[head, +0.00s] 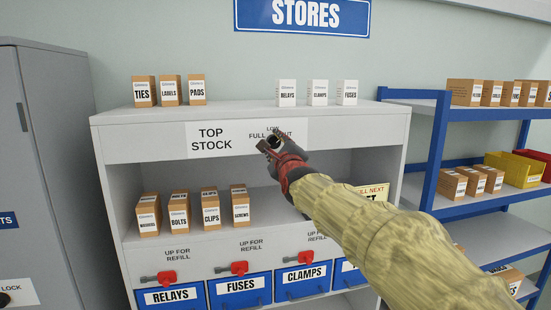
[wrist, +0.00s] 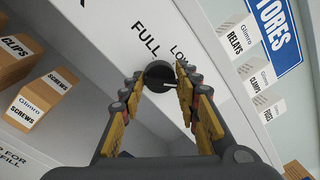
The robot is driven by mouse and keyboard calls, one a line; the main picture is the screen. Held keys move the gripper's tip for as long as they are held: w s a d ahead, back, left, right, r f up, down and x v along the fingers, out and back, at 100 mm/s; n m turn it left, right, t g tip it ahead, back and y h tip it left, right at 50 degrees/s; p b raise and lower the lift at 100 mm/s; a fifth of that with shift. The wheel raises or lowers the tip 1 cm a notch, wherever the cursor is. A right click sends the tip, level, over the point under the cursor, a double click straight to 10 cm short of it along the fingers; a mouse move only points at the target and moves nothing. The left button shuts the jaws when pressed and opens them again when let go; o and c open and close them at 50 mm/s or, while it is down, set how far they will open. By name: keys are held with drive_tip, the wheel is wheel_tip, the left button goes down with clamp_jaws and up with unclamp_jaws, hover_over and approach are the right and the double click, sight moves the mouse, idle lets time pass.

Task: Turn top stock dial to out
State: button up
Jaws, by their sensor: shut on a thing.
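The top stock dial (wrist: 158,75) is a small black round knob on the white front strip of the shelf unit, right of the TOP STOCK label (head: 211,139). FULL and LOW are legible beside it in the wrist view; OUT is mostly hidden behind my gripper in the head view. A pale mark shows near the knob's lower right edge in the wrist view, but I cannot tell which word it points to. My gripper (wrist: 160,84) has its two fingers on either side of the knob, shut on it. In the head view my gripper (head: 270,146) covers most of the dial.
Small white boxes (head: 318,93) and brown boxes (head: 170,91) stand on top of the unit, above the dial. More brown boxes (head: 180,211) stand on the shelf below. Red levers (head: 238,268) and blue bins (head: 240,290) are lower down. A blue rack (head: 440,150) stands at right.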

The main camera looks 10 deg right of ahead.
drive_tip(key=shift+f+m+b, duration=0.15)
drive_tip(key=shift+m+b, duration=0.5)
drive_tip(key=shift+m, duration=0.5)
drive_tip(key=shift+f+m+b, duration=0.1)
drive_tip(key=shift+m+b, duration=0.55)
drive_tip(key=shift+m, duration=0.5)
drive_tip(key=o, duration=1.1)
drive_tip(key=shift+r+h, duration=0.2)
drive_tip(key=shift+h, duration=0.1)
drive_tip(key=shift+o, duration=0.2)
drive_tip(key=s, duration=1.2)
drive_tip(key=shift+a+f, duration=0.35)
drive_tip(key=shift+a, duration=0.1)
